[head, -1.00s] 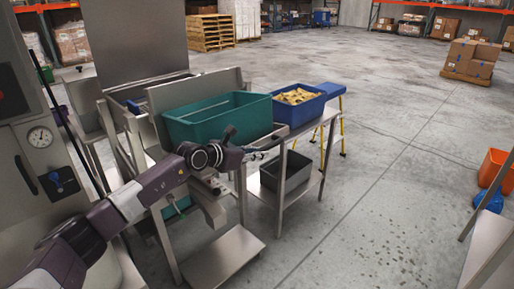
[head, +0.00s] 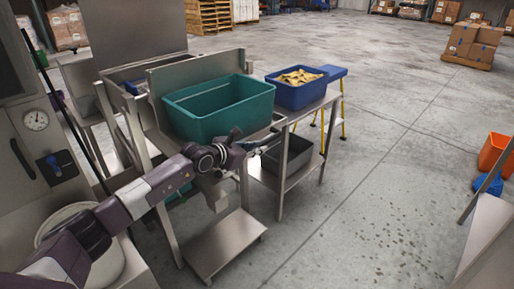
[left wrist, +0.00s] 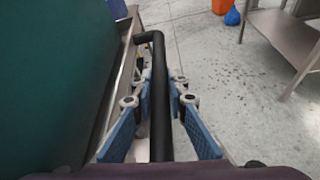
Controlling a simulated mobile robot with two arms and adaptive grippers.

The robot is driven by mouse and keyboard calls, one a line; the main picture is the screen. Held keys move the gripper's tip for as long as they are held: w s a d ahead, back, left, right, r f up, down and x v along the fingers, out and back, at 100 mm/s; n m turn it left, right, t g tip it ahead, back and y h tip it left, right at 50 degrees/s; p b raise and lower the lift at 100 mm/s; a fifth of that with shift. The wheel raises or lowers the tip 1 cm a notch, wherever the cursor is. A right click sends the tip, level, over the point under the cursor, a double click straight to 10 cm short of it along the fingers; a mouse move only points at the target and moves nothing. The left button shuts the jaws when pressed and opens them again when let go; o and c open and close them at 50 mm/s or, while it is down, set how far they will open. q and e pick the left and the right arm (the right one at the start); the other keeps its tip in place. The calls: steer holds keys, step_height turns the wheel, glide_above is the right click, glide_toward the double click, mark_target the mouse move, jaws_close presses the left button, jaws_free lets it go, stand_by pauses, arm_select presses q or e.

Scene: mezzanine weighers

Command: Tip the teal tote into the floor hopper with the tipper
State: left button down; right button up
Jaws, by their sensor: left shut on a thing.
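The teal tote (head: 222,126) stands open, its inside empty where I can see it, on the steel tipper (head: 195,66) with a raised back plate. Its wall also fills the left of the left wrist view (left wrist: 48,75). My left gripper (head: 266,142) is at the tote's near right side. In the left wrist view its blue-padded fingers (left wrist: 160,100) are shut on a black handle bar (left wrist: 158,60), beside the tote. A steel open box (head: 128,78) with a tall back panel stands behind the tipper; I cannot tell whether it is the hopper. My right gripper is not in view.
A blue bin (head: 302,94) of yellowish pieces stands on a steel table (head: 283,180) right of the tote, with a grey bin (head: 290,152) below. A cabinet with a gauge (head: 36,120) is at left. An orange bin (head: 493,153) is far right. The middle floor is clear.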

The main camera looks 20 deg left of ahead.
arm_select(q)
steer(key=shift+a+f, duration=0.1)
steer(key=shift+f, duration=0.1)
steer(key=c, duration=1.9)
jaws_free()
steer(key=shift+a+f, duration=0.1)
steer(key=v, duration=1.2)
